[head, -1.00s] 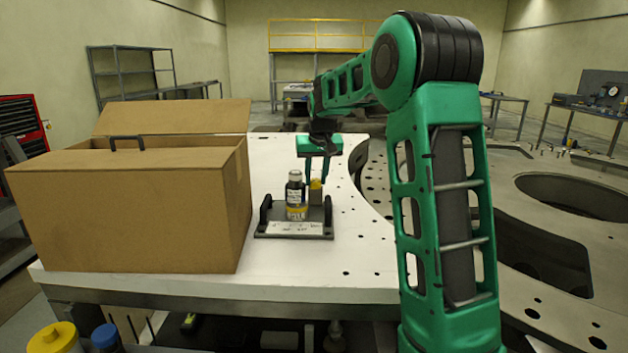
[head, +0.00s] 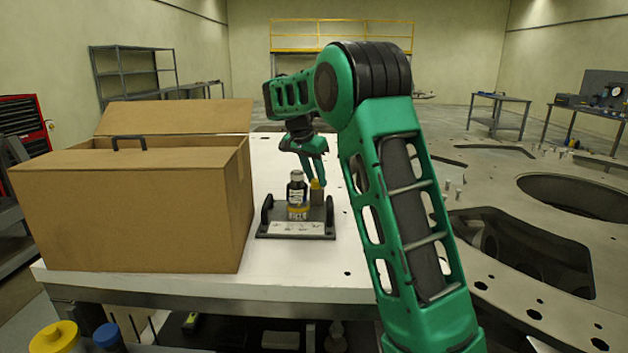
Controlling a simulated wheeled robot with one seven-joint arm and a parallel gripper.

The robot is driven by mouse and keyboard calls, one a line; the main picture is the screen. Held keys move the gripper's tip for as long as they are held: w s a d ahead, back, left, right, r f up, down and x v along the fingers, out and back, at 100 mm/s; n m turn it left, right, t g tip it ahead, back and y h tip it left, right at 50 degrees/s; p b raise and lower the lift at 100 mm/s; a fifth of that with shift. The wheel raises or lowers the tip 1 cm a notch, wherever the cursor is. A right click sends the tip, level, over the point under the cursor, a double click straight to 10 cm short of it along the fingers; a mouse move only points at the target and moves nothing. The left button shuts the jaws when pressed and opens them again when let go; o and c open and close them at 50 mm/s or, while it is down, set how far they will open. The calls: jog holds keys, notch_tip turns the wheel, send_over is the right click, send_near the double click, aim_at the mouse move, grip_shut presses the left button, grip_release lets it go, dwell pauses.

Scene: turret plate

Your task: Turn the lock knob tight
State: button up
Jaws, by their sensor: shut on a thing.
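A dark fixture (head: 263,226) with upright end brackets and a white label strip stands on the white table. A small yellow knob (head: 316,184) sits on top of a tan block (head: 317,199) at the fixture's right part. My green gripper (head: 318,178) reaches down from behind, its fingers at the yellow knob and shut on it. The exact contact is small and partly hidden. A black-and-yellow bottle (head: 297,196) with a grey cap stands upright on the fixture, just left of the knob and close to my fingers.
A large open cardboard box (head: 125,215) with a black handle stands on the table (head: 200,283) to the left. My arm covers the table's right side. Right of it lies a large metal plate (head: 600,215) with round openings.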

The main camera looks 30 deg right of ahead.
jog(key=shift+w+a+m, duration=0.1)
jog(key=shift+w+m, duration=0.05)
jog(key=shift+m, duration=0.45)
jog(key=shift+g, duration=0.3)
jog(key=o, duration=1)
jog(key=shift+o, duration=0.2)
jog(key=shift+r, duration=0.1)
jog(key=v, duration=1)
jog(key=shift+a+r, duration=0.25)
